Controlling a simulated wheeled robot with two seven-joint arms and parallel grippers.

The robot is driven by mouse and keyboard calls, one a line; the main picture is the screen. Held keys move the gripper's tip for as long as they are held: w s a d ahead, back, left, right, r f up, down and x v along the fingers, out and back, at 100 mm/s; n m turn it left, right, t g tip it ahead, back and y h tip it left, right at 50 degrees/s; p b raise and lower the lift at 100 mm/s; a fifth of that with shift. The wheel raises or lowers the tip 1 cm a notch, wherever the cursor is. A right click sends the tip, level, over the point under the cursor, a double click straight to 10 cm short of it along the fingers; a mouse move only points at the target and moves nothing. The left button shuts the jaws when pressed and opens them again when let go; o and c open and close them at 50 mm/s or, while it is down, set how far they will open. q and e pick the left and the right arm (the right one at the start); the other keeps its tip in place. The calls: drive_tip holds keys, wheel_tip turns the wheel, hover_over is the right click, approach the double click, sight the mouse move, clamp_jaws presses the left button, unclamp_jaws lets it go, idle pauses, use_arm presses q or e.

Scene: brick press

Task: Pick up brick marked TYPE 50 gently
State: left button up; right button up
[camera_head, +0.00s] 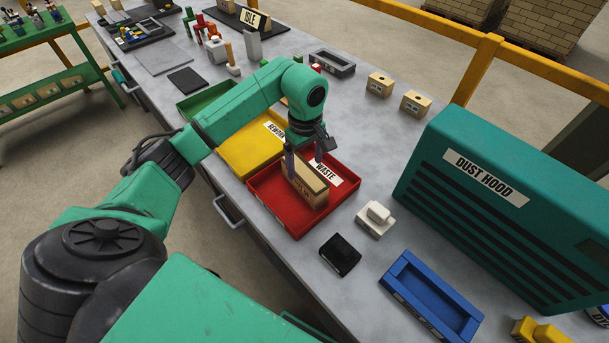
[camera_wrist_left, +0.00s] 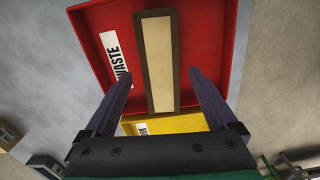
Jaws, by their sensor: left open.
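A tan brick (camera_head: 305,186) with a darker brown frame stands in the red WASTE tray (camera_head: 262,193). Its side carries dark lettering too small to read surely. My left gripper (camera_head: 307,160) is open at the brick, one finger on each side of its upper part. In the left wrist view, the brick's pale top (camera_wrist_left: 158,62) lies between the two spread fingertips (camera_wrist_left: 160,75), with a visible gap on both sides. My right gripper is not in view.
A yellow REWORK tray (camera_head: 243,158) adjoins the red tray. A black block (camera_head: 340,254), a white device (camera_head: 375,219), a blue tray (camera_head: 432,297) and the green DUST HOOD (camera_head: 500,200) stand to the right. Two small tan bricks (camera_head: 380,84) (camera_head: 415,103) sit farther back.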

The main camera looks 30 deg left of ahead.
sight(304, 171)
use_arm(q)
drive_tip(key=f+p, duration=0.2)
drive_tip(key=f, duration=0.2)
drive_tip(key=shift+a+f, duration=0.1)
drive_tip(key=shift+a, duration=0.1)
drive_tip(key=shift+f, duration=0.15)
drive_tip(key=c, duration=0.3)
drive_tip(key=shift+w, duration=0.1)
drive_tip(key=c, duration=1)
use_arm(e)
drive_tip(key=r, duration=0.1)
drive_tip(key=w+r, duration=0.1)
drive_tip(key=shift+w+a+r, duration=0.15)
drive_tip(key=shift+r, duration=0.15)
use_arm(q)
drive_tip(key=shift+c, duration=0.2)
